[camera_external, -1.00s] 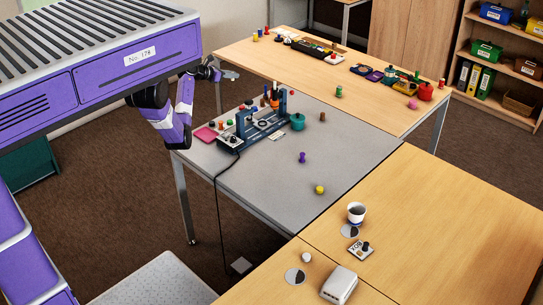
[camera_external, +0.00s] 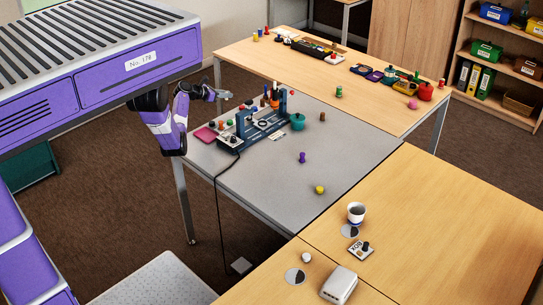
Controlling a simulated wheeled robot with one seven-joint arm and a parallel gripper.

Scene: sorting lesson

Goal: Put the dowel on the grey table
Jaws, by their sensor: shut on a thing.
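The grey table (camera_external: 257,196) stands in the middle, between wooden tables. My gripper (camera_external: 226,95) is above the far left corner of the grey table, left of the blue stand. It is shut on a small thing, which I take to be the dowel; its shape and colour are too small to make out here. The thing appears held clear of the table top.
On the grey table are a blue stand (camera_external: 262,137) with several small parts, a pink pad (camera_external: 205,135), a teal pot (camera_external: 297,122), a purple peg (camera_external: 302,157) and a yellow peg (camera_external: 319,189). The table's front and right parts are mostly bare.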

